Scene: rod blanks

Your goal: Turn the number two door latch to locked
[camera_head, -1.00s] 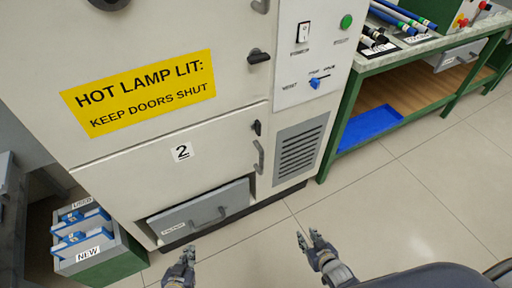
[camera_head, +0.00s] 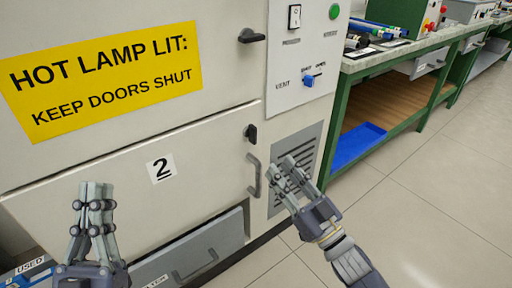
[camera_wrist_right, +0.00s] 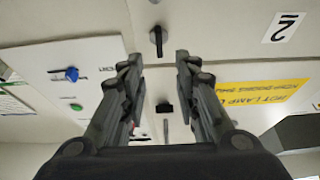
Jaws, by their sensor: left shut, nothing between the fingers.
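The number two door (camera_head: 110,185) is a pale cabinet door with a "2" label (camera_head: 162,168). Its black latch (camera_head: 250,133) is at the door's upper right corner, with its lever upright. In the right wrist view, the latch (camera_wrist_right: 157,38) shows beyond the fingertips. My right gripper (camera_head: 283,172) is open and empty, in front of the vent, below and right of the latch in the head view and apart from it. My left gripper (camera_head: 95,187) is shut and empty, in front of the door's left part.
A grey pull handle (camera_head: 254,175) is just below the latch. An upper black latch (camera_head: 252,36) lies level. A switch panel (camera_head: 300,60) with a blue knob (camera_head: 309,80) is at the right. A green workbench (camera_head: 340,120) stands further right; floor there is clear.

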